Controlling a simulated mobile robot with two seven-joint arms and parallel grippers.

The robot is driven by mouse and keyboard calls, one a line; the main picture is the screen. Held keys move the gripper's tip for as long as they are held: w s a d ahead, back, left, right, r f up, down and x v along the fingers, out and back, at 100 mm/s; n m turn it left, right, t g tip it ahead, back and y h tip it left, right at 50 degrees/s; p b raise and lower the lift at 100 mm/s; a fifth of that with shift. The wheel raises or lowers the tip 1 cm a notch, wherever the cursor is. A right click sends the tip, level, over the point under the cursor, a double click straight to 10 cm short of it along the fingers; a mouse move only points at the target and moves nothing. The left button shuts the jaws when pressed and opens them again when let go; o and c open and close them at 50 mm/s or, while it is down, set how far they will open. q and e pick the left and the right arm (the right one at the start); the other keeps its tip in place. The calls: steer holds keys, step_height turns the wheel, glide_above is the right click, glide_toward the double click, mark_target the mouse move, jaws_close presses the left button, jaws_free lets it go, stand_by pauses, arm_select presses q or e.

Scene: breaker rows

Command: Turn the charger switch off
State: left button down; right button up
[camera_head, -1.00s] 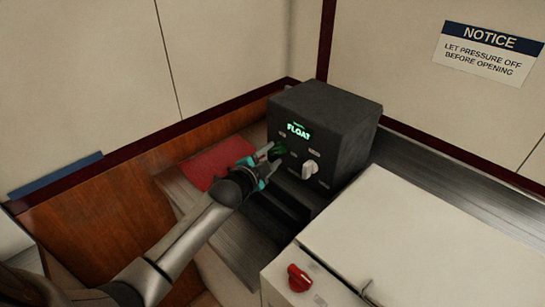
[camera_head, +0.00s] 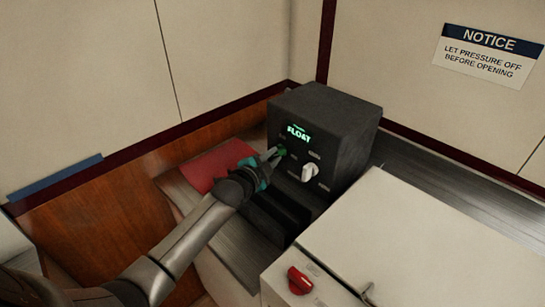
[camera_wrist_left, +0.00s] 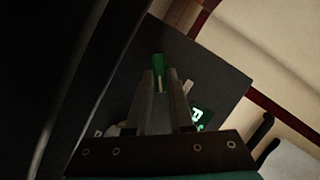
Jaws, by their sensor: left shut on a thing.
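The charger is a dark box (camera_head: 340,125) whose lit green display (camera_head: 299,132) reads FLOAT. A green switch (camera_head: 281,151) sits on its front face below the display. My left gripper (camera_head: 271,154) is at that face with its fingertips at the green switch. In the left wrist view, the gripper (camera_wrist_left: 160,92) has its two fingers on either side of the green switch (camera_wrist_left: 159,68), shut on it. The fingers partly hide the switch. My right gripper is in neither view.
A white knob (camera_head: 309,172) is on the same face, right of the green switch. A white cabinet (camera_head: 400,235) with a red knob (camera_head: 299,280) stands in front. A red mat (camera_head: 214,166) lies left of the charger. A notice sign (camera_head: 488,55) hangs on the wall.

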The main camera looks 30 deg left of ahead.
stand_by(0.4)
arm_select(q)
steer(key=n+h+p, duration=0.1)
steer(key=n, duration=0.1)
steer(key=n+g+p, duration=0.1)
steer(key=p, duration=0.1)
steer(key=shift+w+a+r+n+g+h, duration=0.1)
steer(key=shift+a+r+n+g+h, duration=0.05)
steer(key=shift+a+n+g+h, duration=0.2)
steer(key=shift+n+h, duration=0.25)
steer(key=shift+n, duration=0.1)
steer(key=n+h+b, duration=0.1)
steer(key=n+b, duration=0.1)
steer(key=b, duration=0.3)
steer(key=shift+a+g, duration=0.15)
steer(key=shift+g, duration=0.2)
steer(key=shift+n+h+b, duration=0.6)
steer(key=shift+b, duration=0.85)
